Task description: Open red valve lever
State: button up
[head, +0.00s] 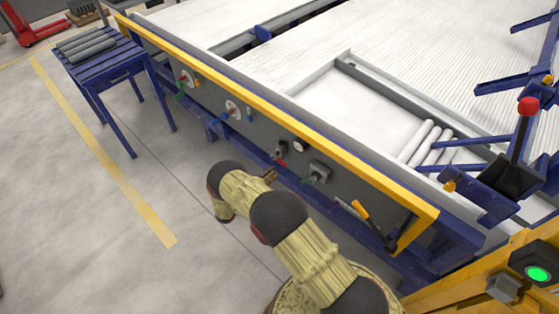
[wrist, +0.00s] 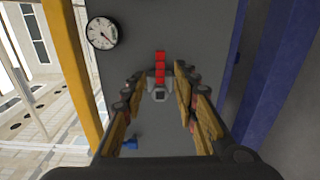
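The red valve lever (wrist: 160,67) shows in the wrist view as a red bar running from a grey valve body (wrist: 159,95) on the grey panel. It lies between and beyond my fingertips. My gripper (wrist: 159,78) is open, with its padded fingers on either side of the valve and nothing held. No contact with the lever can be made out. In the head view the red lever (head: 281,163) is a small red piece low on the panel. My gripper (head: 269,175) is just in front of it, mostly hidden by my arm.
A round gauge (wrist: 102,33) sits near the valve. A yellow rail (head: 300,126) runs along the panel top. Another valve (head: 318,172) is to the right. A blue table with grey pipes (head: 87,48) stands at the far left. The floor (head: 70,220) at left is clear.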

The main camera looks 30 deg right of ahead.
aim_at(282, 162)
jog(key=shift+m, duration=0.3)
jog(key=shift+b+x, duration=0.95)
jog(key=shift+x, duration=3)
jog(key=shift+c, duration=1)
jog(key=shift+f, duration=0.1)
grip_shut()
